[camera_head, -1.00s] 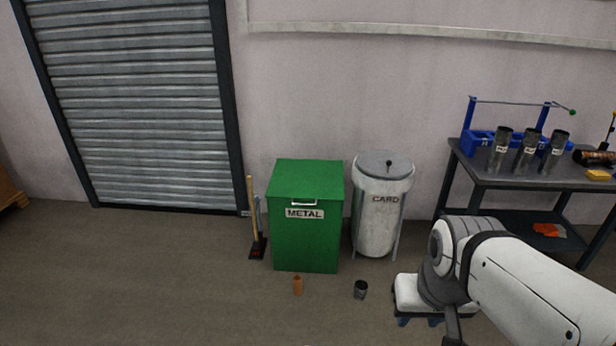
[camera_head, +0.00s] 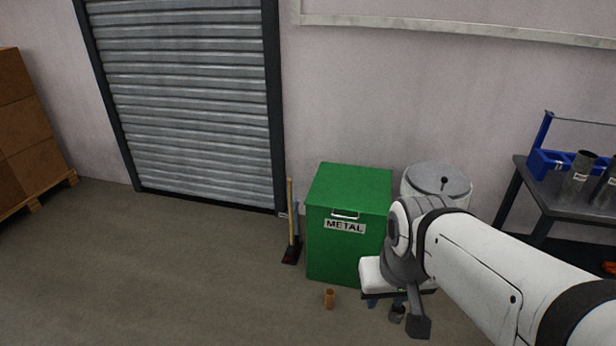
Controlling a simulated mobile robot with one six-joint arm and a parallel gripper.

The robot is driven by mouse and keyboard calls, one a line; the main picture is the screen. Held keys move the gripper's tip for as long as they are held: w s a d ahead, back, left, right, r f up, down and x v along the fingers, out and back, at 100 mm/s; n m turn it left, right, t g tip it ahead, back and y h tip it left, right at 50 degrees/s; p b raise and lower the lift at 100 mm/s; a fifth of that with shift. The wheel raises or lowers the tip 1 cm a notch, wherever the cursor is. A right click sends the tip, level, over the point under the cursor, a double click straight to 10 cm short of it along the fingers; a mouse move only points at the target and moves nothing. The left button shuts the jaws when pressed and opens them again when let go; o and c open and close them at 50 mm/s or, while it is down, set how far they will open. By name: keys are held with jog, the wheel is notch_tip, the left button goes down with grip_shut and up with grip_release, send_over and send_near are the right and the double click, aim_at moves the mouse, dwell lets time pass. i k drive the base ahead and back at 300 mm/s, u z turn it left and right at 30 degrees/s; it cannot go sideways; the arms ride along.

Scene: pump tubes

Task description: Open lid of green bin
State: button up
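The green bin (camera_head: 342,245) stands on the floor against the wall, with a white METAL label (camera_head: 344,227) on its front. Its flat green lid (camera_head: 350,184) is shut, with a pale handle (camera_head: 345,213) at the front edge. My arm reaches in from the lower right. My gripper (camera_head: 385,302) points down in front of the bin's lower right side and hides part of it. Its blue fingertips look apart, with nothing seen between them. I cannot tell how far in front of the bin it is.
A grey CARD bin (camera_head: 438,180) stands right of the green bin, partly behind my arm. A broom (camera_head: 291,225) leans at the left. A workbench (camera_head: 565,205) is at right. The left floor is clear.

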aim_at(359, 190)
jog(key=u, duration=0.45)
jog(key=i, duration=1.65)
jog(key=z, duration=0.4)
jog(key=k, duration=0.6)
jog(key=u, duration=0.35)
jog(key=k, duration=0.1)
jog(key=z, duration=0.5)
jog(key=i, duration=0.7)
jog(key=u, duration=0.05)
